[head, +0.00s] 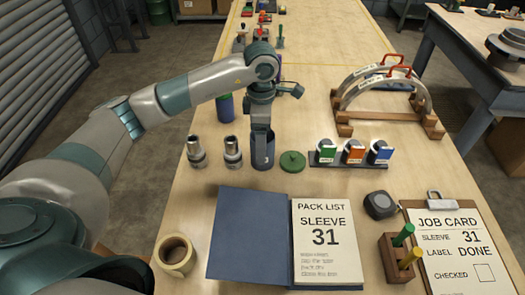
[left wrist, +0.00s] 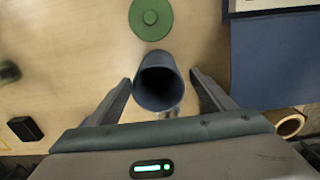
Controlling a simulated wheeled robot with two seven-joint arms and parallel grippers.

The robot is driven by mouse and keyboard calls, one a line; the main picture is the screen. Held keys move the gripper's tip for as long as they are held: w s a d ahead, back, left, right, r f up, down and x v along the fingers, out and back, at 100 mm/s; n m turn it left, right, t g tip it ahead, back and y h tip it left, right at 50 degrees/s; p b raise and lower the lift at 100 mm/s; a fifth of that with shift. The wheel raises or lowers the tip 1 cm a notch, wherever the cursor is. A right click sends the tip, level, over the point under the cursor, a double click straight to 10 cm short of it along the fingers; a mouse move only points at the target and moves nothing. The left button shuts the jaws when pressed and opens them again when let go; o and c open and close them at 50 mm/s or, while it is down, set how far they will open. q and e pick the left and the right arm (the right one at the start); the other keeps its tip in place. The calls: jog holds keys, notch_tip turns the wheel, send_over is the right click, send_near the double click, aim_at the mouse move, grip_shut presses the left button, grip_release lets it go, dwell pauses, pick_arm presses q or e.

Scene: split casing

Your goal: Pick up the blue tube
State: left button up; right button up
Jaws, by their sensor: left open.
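The blue tube (head: 263,158) stands upright on the table, with a pale mark on its side. In the left wrist view the tube (left wrist: 158,88) shows its open top, between the two fingers. My left gripper (head: 262,134) is directly above and around the tube's top, pointing down. Its fingers (left wrist: 160,83) are open, with a visible gap on each side of the tube. The gripper hides part of the tube's rim in the head view. My right gripper is in neither view.
A green disc (head: 292,161) lies close to the tube's right. Two metal sleeves (head: 233,152) stand at its left, and a blue cylinder (head: 225,107) behind. The pack list folder (head: 250,235) lies in front, with a tape roll (head: 175,255) at the left.

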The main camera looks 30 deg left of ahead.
pick_arm(q)
jog(key=shift+f+p, duration=0.65)
jog(key=shift+p, duration=0.15)
notch_tip(320, 180, down, 3)
jog(key=shift+w+r+p, duration=0.1)
jog(key=shift+p, duration=0.7)
jog(key=shift+f, duration=0.55)
jog(key=c, duration=1.2)
